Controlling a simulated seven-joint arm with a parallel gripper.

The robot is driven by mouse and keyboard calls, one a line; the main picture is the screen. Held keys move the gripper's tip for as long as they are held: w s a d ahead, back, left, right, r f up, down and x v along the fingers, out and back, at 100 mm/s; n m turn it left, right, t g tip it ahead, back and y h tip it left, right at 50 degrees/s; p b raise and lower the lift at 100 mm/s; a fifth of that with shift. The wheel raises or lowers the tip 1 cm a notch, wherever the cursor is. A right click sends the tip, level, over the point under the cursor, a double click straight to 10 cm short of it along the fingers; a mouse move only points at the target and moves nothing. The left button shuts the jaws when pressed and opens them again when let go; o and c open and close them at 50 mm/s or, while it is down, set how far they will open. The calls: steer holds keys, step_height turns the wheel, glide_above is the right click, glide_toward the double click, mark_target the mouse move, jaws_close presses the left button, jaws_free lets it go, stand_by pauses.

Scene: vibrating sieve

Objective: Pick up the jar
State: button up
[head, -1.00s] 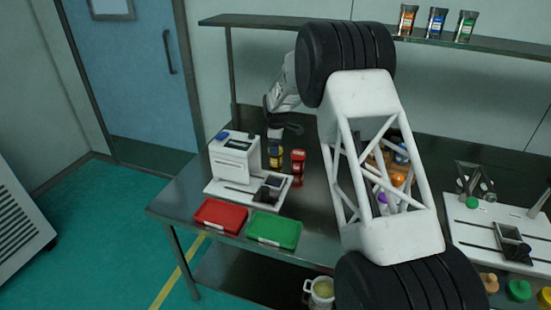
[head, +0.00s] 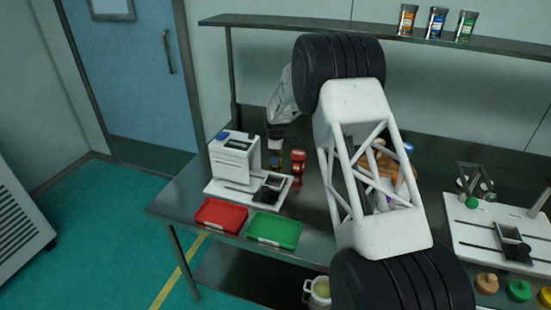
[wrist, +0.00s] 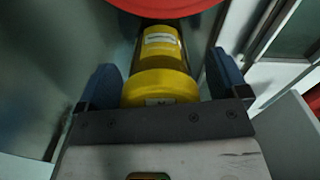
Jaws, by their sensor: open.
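A jar with a yellow lid (wrist: 160,88) and a yellow, white-labelled body lies between the two fingers of my gripper (wrist: 161,80) in the wrist view. The gripper is open, with a blue-padded finger on each side of the jar. A narrow gap shows on the right; contact on the left is hard to judge. In the head view my gripper (head: 277,142) is over the jar (head: 276,160), which stands on the table beside the white machine. The gripper hides its upper part.
A red jar (head: 298,161) stands just right of it. The white machine (head: 232,160) is close on the left. A red tray (head: 221,215) and a green tray (head: 274,231) lie in front. My arm hides mid-table items.

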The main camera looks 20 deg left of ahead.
stand_by(0.4)
steer(key=c, duration=1)
steer(key=shift+r, duration=0.15)
steer(key=shift+r, duration=4.9)
